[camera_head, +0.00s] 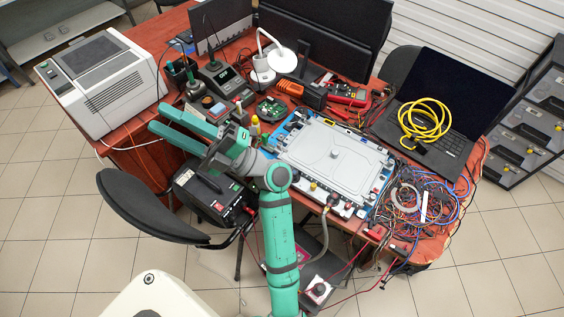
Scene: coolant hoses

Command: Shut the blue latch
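A flat light-grey unit (335,155) lies on the red-brown table, with small fittings along its edges. Blue bits (288,128) show along its upper left edge. They are too small to tell which is the blue latch or whether it stands open. My gripper (163,118) is left of the unit, with its two teal fingers pointing left and a gap between them. It looks open and empty. My wrist and forearm pass over the lower left corner of the unit and hide part of it.
A white printer (103,82) stands left of my fingers, and a black box (208,192) sits below them. A soldering station (222,77) and a white lamp (282,60) are behind. A laptop (437,110) with yellow cable and a tangle of wires (425,205) lie right.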

